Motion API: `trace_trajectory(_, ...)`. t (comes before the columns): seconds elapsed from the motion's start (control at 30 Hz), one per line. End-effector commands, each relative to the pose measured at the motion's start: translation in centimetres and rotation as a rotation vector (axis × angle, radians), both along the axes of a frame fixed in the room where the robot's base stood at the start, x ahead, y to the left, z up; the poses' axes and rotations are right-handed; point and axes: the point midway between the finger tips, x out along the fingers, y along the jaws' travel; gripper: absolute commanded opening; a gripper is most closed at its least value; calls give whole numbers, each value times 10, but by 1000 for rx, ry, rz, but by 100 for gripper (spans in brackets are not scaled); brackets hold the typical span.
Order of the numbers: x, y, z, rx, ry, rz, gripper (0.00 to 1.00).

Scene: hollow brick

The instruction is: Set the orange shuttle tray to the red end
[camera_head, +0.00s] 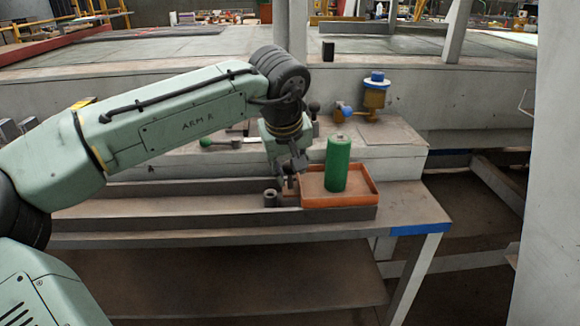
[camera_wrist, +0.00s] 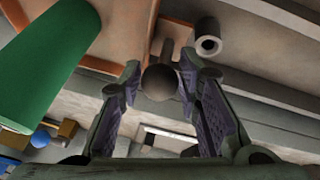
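The orange shuttle tray (camera_head: 345,201) sits in the dark rail channel at the right end of the bench, near a blue mark (camera_head: 420,229). A green cylinder (camera_head: 338,165) stands upright in it. The tray (camera_wrist: 132,22) and cylinder (camera_wrist: 45,60) also show in the wrist view. A dark round knob (camera_wrist: 161,83) on a short stem lies at the tray's left side. My gripper (camera_head: 290,180) is at that side, pointing down. In the wrist view, my gripper (camera_wrist: 160,76) is open, its fingers on either side of the knob with small gaps. No red end mark is visible on the bench.
A short hollow dark cylinder (camera_head: 270,198) stands just left of my gripper; it also shows in the wrist view (camera_wrist: 207,40). Behind the tray is a ledge with a blue-and-brass fitting (camera_head: 374,92) and a green-handled lever (camera_head: 215,143).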

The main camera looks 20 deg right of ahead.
Motion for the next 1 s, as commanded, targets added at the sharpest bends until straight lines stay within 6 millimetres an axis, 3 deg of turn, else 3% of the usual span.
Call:
trace_trajectory(0.43,0,0,0,0,0,0,0)
trace_trajectory(1.0,1,3,0,1,1,1,0)
